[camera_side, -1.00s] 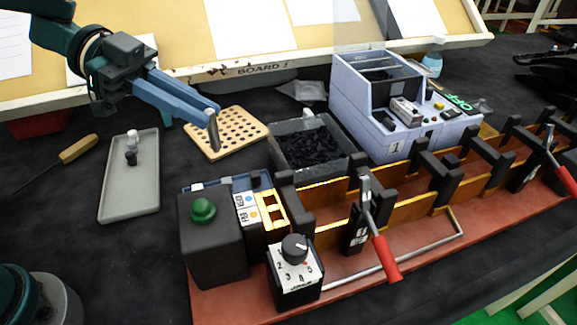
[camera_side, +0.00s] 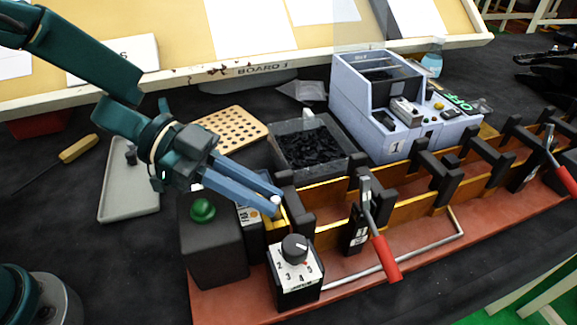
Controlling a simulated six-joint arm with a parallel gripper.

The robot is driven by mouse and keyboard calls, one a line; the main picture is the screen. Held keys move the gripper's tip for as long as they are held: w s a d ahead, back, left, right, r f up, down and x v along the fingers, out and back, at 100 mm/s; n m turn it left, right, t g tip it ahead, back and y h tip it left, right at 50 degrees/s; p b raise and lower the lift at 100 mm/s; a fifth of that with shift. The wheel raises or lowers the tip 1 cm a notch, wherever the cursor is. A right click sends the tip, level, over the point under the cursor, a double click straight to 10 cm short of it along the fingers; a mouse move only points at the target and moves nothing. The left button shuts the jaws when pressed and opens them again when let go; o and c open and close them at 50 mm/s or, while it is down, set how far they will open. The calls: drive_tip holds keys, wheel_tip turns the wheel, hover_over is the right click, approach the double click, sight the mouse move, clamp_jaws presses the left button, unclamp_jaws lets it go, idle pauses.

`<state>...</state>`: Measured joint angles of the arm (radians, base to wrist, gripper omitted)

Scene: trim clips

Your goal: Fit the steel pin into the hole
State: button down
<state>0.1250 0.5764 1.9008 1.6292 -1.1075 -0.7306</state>
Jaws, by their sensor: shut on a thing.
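My gripper (camera_side: 277,202) has blue fingers and is over the near left end of the fixture, beside the box with the green button. It is shut on the steel pin (camera_side: 276,200), whose pale round end shows between the fingertips. The rest of the pin is hidden by the fingers. A yellow block (camera_side: 279,221) shows just under the fingertips, mostly covered by the gripper. I cannot see the hole, and cannot tell whether the pin touches the block or is in it.
A green-button box (camera_side: 212,245) and a dial box (camera_side: 295,270) stand close to my gripper. A red-handled lever clamp (camera_side: 385,258) is to the right. Behind are a bin of black clips (camera_side: 310,148), a perforated wooden board (camera_side: 235,128) and a grey tray (camera_side: 120,205).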

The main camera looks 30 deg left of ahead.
drive_tip(key=shift+f, duration=0.2)
drive_tip(key=c, duration=0.9)
unclamp_jaws()
drive_tip(key=shift+o, duration=0.2)
drive_tip(key=shift+r, duration=0.1)
